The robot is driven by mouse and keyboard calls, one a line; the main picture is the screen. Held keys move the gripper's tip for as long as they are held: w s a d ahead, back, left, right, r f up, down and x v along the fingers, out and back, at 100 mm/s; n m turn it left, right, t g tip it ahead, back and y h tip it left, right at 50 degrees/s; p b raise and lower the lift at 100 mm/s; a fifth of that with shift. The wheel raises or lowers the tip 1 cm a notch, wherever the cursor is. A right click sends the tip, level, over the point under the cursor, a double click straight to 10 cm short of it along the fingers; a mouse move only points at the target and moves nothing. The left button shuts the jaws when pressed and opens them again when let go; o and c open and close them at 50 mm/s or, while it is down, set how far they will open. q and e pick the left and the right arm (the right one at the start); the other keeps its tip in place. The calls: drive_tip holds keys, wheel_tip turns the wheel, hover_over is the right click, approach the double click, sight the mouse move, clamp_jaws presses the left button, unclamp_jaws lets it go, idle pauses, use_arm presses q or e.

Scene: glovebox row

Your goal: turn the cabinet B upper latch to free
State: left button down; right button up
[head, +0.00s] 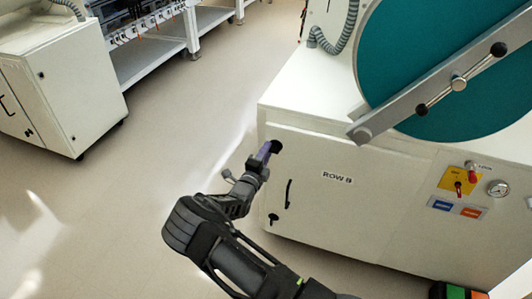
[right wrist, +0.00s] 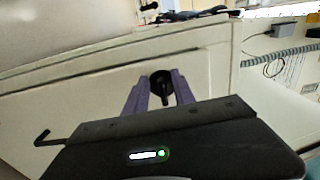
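The cabinet B upper latch (head: 277,146) is a small black turn latch near the top left of the cabinet's front door. In the right wrist view the latch (right wrist: 160,80) shows as a round black base with a narrow lever. My right gripper (head: 266,151) is at the latch. Its two purple fingers (right wrist: 160,92) stand apart on either side of the lever, with gaps visible, so it is open. The cabinet (head: 337,205) is white and labelled ROW B. My left gripper is not in view.
A black door handle (head: 288,193) and a lower black latch (head: 273,219) sit below the upper latch. A large teal round door with a grey bar (head: 440,90) is above. A red knob on a yellow plate (head: 458,186) is at right. Open floor (head: 140,180) lies left.

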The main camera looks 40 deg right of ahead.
drive_tip(key=v, duration=0.7)
drive_tip(key=shift+s+a, duration=0.25)
drive_tip(key=shift+a, duration=0.1)
